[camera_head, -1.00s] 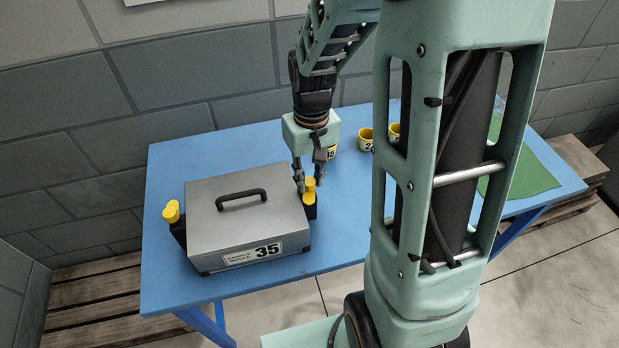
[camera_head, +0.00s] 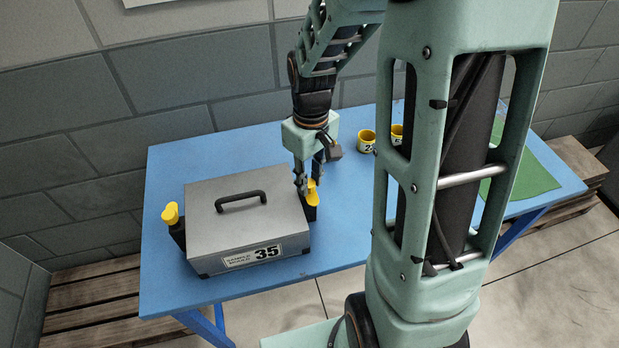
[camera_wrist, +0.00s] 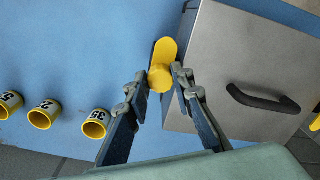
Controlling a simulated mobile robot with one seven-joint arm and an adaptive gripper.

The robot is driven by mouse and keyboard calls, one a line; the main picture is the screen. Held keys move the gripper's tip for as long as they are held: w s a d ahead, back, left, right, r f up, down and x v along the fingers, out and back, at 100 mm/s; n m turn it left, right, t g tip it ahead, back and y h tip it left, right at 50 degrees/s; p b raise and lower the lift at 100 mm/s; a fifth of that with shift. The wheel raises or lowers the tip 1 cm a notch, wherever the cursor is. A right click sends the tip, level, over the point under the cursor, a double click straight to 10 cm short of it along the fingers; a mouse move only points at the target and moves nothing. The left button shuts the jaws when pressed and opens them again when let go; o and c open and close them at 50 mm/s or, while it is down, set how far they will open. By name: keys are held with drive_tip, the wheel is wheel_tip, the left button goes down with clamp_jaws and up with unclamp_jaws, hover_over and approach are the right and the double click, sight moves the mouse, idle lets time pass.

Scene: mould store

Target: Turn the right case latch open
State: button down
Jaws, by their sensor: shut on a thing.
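The grey case (camera_head: 235,225) with a black handle and a "35" label stands closed on the blue table. Its right latch (camera_head: 313,197) is a yellow lever with a round knob on a dark block at the case's right side. My gripper (camera_head: 308,185) points down over it. In the wrist view, my gripper (camera_wrist: 158,78) has one finger on each side of the yellow latch knob (camera_wrist: 160,78), and the lever's rounded end extends beyond the fingertips, beside the case (camera_wrist: 225,70). The left latch (camera_head: 171,212), also yellow, is on the opposite side.
Several small numbered yellow-rimmed cups stand on the table, including one behind my gripper (camera_head: 367,141) and one at the wrist view's left (camera_wrist: 95,124). A green mat (camera_head: 530,175) lies at the table's right. The blue table (camera_head: 165,285) is bare in front of the case.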

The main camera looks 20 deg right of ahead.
sight(310, 183)
drive_tip(key=c, duration=1.7)
unclamp_jaws()
drive_tip(key=shift+r, duration=0.15)
wheel_tip(310, 183, up, 12)
drive_tip(key=shift+d+f, duration=0.1)
